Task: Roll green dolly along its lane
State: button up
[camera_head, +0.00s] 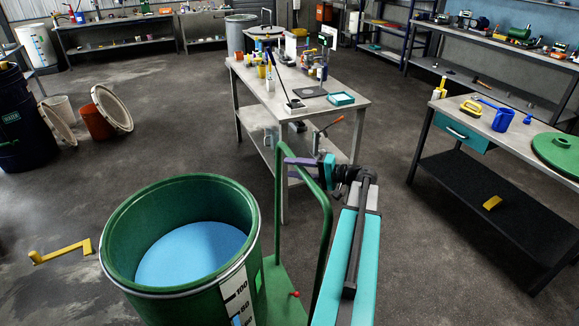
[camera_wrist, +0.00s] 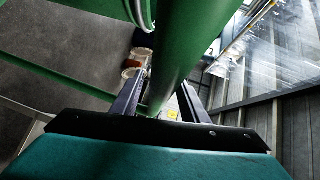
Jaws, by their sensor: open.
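The green dolly (camera_head: 279,288) stands at the bottom centre of the head view. Its tall bent tube handle (camera_head: 278,215) rises to the right of a green drum (camera_head: 116,240) that holds blue liquid. My gripper (camera_head: 290,167) is at the top of this handle, its purple fingers reaching left across the tube. In the wrist view a thick green tube (camera_wrist: 185,50) runs down between the two open fingers of my gripper (camera_wrist: 160,88). I cannot tell whether either finger touches it. The dolly's wheels are hidden.
A yellow crank (camera_head: 62,252) shows left of the drum. A grey workbench (camera_head: 300,110) stands behind the dolly, and another bench (camera_head: 470,125) is at the right. Open grey floor lies left of the middle bench and between the benches.

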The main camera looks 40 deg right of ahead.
jog(key=shift+x, duration=0.95)
grip_shut()
dwell(0.8)
